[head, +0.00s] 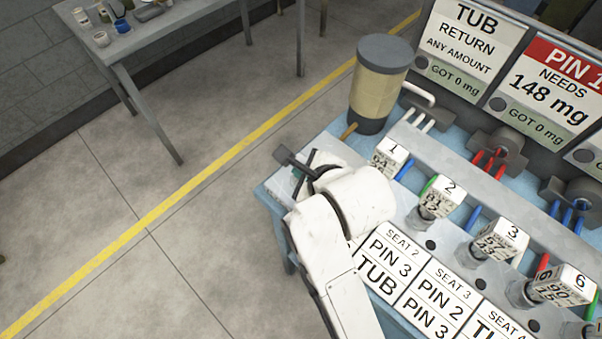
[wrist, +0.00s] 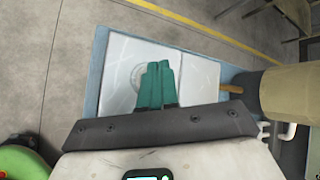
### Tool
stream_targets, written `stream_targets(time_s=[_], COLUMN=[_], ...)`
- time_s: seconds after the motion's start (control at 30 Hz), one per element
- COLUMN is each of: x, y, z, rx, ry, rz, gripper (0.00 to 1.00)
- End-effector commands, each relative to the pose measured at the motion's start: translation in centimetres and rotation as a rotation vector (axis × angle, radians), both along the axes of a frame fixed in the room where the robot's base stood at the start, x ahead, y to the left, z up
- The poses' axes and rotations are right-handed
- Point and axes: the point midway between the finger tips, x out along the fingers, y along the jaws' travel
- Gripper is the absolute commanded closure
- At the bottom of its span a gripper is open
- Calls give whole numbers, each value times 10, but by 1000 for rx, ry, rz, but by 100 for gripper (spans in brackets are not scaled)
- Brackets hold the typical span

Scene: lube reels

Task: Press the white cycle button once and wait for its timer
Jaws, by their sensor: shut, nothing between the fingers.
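In the wrist view, a pale round disc (wrist: 138,75), which looks like the white cycle button, sits on a white panel (wrist: 115,50) at the corner of the blue bench. My gripper (wrist: 158,66) has its two green fingers together with nothing between them. The fingertips are over the panel and cover the disc's right side. I cannot tell whether they touch it. In the head view, my white arm reaches over the bench's near left corner and hides the button. Only a bit of my gripper (head: 298,173) shows there. No timer readout can be made out.
A yellowish canister with a grey cap (head: 380,85) stands right behind the corner. Numbered reel blocks (head: 441,197) line the bench to the right, with seat labels (head: 383,258) in front. Sign boards (head: 470,40) stand behind. Open floor lies left, with a cluttered table (head: 150,35) beyond.

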Motion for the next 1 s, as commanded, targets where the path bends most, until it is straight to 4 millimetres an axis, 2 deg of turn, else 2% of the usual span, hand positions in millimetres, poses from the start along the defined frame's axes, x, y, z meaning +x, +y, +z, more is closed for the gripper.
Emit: stream_targets(time_s=[1.0], x=[0], y=[0], z=[-10], rx=[-1], ry=[1], rz=[0], gripper=[100])
